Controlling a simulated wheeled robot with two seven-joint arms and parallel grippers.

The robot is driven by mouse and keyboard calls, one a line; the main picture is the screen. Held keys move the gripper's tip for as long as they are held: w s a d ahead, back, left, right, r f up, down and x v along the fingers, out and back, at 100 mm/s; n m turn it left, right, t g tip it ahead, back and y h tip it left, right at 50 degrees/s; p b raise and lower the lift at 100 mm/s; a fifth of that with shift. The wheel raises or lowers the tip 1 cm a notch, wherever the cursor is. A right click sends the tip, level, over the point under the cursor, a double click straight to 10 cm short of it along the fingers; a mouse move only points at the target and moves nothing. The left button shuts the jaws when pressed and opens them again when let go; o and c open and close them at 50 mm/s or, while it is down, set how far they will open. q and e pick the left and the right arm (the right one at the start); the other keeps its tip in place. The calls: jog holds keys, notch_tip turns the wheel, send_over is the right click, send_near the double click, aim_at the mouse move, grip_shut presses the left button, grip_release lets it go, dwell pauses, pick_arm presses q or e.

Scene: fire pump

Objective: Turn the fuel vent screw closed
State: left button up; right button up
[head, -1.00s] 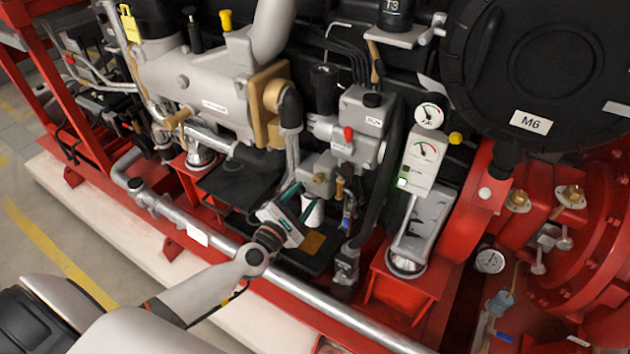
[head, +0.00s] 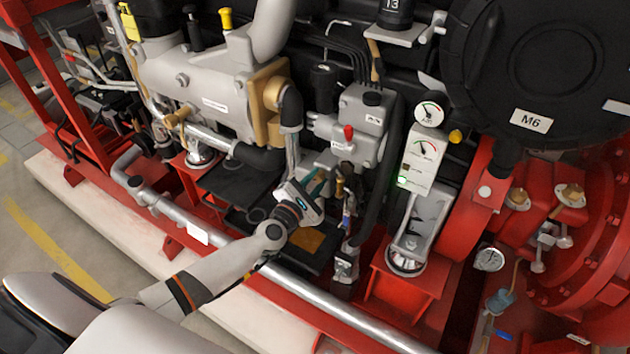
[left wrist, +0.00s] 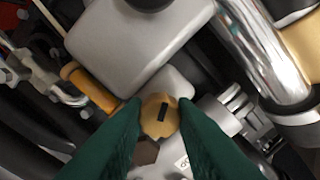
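The fuel vent screw appears to be the round brass head with a dark slot (left wrist: 160,116) in the middle of the left wrist view. The slot is tilted slightly from upright. My left gripper (head: 318,180) reaches in among the engine parts below the grey filter housing (head: 362,115). Its two green fingers stand apart in the left wrist view (left wrist: 160,103), one on each side of the brass head. I cannot tell whether they touch it. In the head view the screw is hidden or too small to make out. My right gripper is not in view.
A long silver pipe (head: 330,308) runs below my arm. A gauge box (head: 422,160) stands to the right.

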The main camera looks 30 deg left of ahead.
pick_arm(q)
jog(key=shift+m, duration=0.5)
jog(key=shift+c, duration=0.2)
jog(key=shift+m+p, duration=0.5)
jog(key=shift+m, duration=0.1)
jog(key=m+p, duration=0.1)
jog(key=m, duration=0.2)
jog(key=m+p, duration=0.1)
jog(key=m, duration=0.3)
jog(key=m+p, duration=0.1)
jog(key=m, duration=0.3)
jog(key=shift+m, duration=0.3)
jog(key=m+p, duration=0.1)
jog(key=m, duration=0.4)
jog(key=m+p, duration=0.1)
jog(key=m, duration=0.4)
jog(key=shift+f, duration=0.1)
jog(key=shift+m, duration=0.3)
